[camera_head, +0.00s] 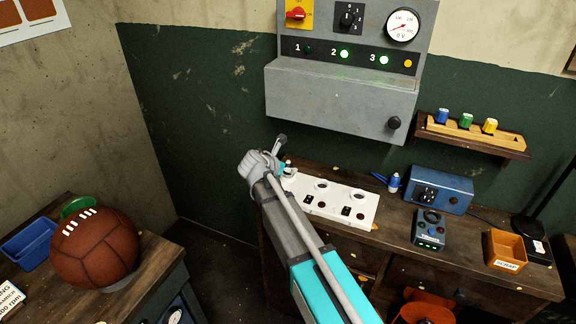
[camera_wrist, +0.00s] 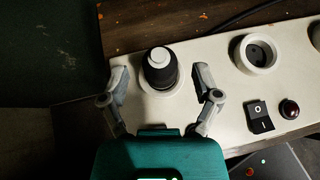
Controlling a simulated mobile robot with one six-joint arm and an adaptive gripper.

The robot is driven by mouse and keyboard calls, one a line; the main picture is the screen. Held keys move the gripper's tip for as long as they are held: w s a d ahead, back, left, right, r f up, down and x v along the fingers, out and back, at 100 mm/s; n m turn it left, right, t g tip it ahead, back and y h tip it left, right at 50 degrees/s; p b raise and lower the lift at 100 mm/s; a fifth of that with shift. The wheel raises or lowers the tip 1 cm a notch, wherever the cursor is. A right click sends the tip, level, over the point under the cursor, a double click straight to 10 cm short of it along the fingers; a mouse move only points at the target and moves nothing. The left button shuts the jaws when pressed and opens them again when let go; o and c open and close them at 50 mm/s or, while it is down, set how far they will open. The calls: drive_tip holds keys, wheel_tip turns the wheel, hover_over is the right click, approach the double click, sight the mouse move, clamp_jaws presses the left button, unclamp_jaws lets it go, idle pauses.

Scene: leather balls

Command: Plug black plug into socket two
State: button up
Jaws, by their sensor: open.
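A black plug (camera_wrist: 160,68) with a pale round cap stands upright at the left-end socket of the white socket strip (camera_wrist: 225,115). Whether it is fully seated there cannot be told. My gripper (camera_wrist: 161,80) is open, with one finger on each side of the plug and gaps between. An empty round socket (camera_wrist: 257,53) is to the right of the plug, and part of another empty socket (camera_wrist: 316,36) shows at the edge. In the head view the strip (camera_head: 345,205) lies on the workbench; my gripper (camera_head: 284,157) covers its left end, largely hiding the plug.
A grey panel box (camera_head: 340,95) hangs above, with lamps 2 and 3 green and lamp 1 dark. Right of the strip are a blue device (camera_head: 441,190), a grey-blue box (camera_head: 428,230) and an orange bin (camera_head: 505,250). A switch (camera_wrist: 259,115) sits beside the empty socket.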

drive_tip(key=p+v, duration=0.6)
drive_tip(key=v, duration=0.6)
drive_tip(key=shift+w+r, duration=0.1)
idle(0.5)
